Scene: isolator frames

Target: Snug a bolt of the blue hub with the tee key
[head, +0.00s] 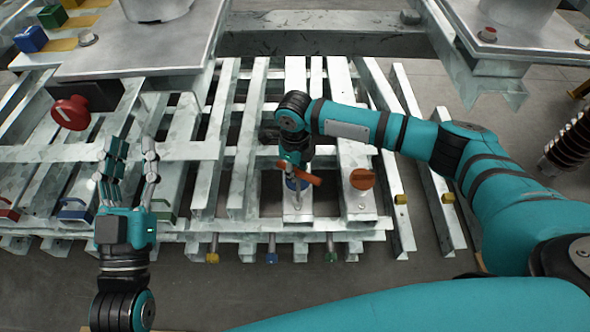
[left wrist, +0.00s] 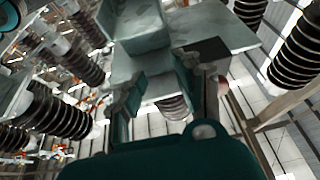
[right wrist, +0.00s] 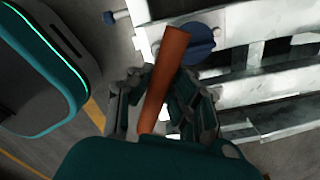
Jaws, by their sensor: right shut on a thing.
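The tee key's orange crossbar (head: 300,174) is in my right gripper (head: 296,160), which is shut on it. In the right wrist view the bar (right wrist: 166,75) runs up between the fingers (right wrist: 165,100). The blue hub (right wrist: 200,40) shows behind the bar's upper end; in the head view only a little blue (head: 291,184) shows beneath it. A thin metal shaft appears below the bar. Whether the key's tip is seated on a bolt is hidden. My left gripper (head: 131,150) is open and empty over the frame's left part; its fingers also show in the left wrist view (left wrist: 158,85).
An orange hub (head: 361,179) sits on the neighbouring beam, right of the key. A red knob (head: 70,112) is up left of my left gripper. Blue (head: 75,211) and green (head: 165,215) handles lie near it. Slatted metal beams fill the middle; bare floor lies in front.

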